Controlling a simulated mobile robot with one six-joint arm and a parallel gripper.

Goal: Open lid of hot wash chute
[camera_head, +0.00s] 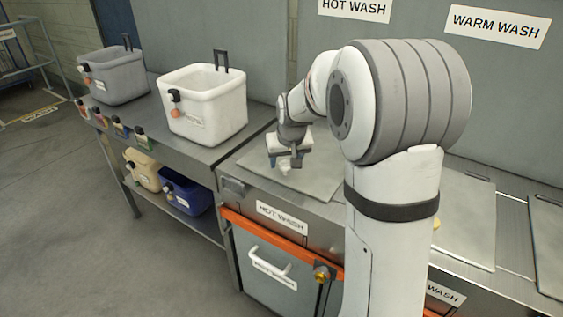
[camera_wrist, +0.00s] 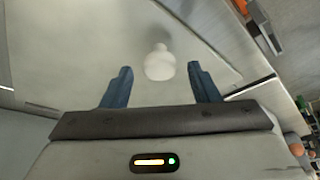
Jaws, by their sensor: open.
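The hot wash chute lid (camera_head: 322,178) is a flat grey metal plate in the counter top, above the "HOT WASH" label (camera_head: 282,217). It lies closed, flush with the counter. A small white knob (camera_head: 284,170) stands on it. In the wrist view the knob (camera_wrist: 160,66) shows between the two blue fingers, with clear space on both sides, on the pale lid (camera_wrist: 90,35). My gripper (camera_head: 287,161) is open and empty, low over the lid at the knob. I cannot tell how far the fingertips are above the lid surface.
A white bin (camera_head: 205,102) and a grey bin (camera_head: 113,77) stand on the counter to the left. Beige (camera_head: 142,170) and blue (camera_head: 186,193) bins sit on the shelf below. An orange rail (camera_head: 275,243) runs along the front. A wall stands behind.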

